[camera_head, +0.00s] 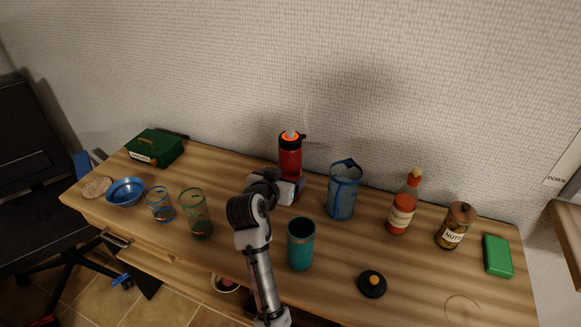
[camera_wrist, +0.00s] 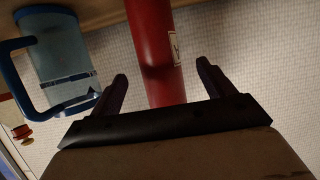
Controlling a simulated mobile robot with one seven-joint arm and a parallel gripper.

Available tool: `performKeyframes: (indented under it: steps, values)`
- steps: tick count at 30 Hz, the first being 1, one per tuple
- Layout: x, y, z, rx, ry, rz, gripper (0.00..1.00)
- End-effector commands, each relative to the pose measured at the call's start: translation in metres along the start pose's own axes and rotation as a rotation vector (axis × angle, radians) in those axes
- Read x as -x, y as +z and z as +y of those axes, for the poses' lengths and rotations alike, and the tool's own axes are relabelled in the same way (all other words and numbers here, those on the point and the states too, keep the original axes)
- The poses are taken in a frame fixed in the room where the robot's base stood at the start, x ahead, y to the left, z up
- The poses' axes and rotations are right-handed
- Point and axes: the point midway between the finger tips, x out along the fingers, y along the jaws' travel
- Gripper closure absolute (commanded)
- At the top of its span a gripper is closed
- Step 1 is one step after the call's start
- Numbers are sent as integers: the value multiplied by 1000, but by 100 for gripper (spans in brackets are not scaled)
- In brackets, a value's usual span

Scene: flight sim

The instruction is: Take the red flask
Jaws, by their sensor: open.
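The red flask (camera_head: 290,160) stands upright on the wooden table near the back wall, with a dark lid and a bright orange ring at its top. In the wrist view the red flask (camera_wrist: 155,50) lies between and just beyond the two fingers, with a pale label on its side. My gripper (camera_wrist: 162,80) is open, one finger on each side of the flask's line. In the head view my gripper (camera_head: 297,188) is at the flask's lower part, which it partly hides. I cannot tell whether the fingers touch it.
A blue-rimmed clear pitcher (camera_head: 343,190) stands close right of the flask; it also shows in the wrist view (camera_wrist: 62,62). A teal cup (camera_head: 301,245) stands in front. Glasses (camera_head: 195,214) are at left, a sauce bottle (camera_head: 402,205) and nuts jar (camera_head: 455,226) at right.

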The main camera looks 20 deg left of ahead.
Motion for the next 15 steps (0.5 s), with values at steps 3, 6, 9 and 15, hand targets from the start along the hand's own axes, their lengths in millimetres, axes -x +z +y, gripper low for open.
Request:
performKeyframes:
  steps: [3,6,9,15]
  values:
    - [-14,-2,2,1,3,-3,19]
    - [-29,-2,2,1,2,-4,19]
    - [-42,-1,1,0,1,-2,19]
    - [-51,1,2,-1,1,-1,19]
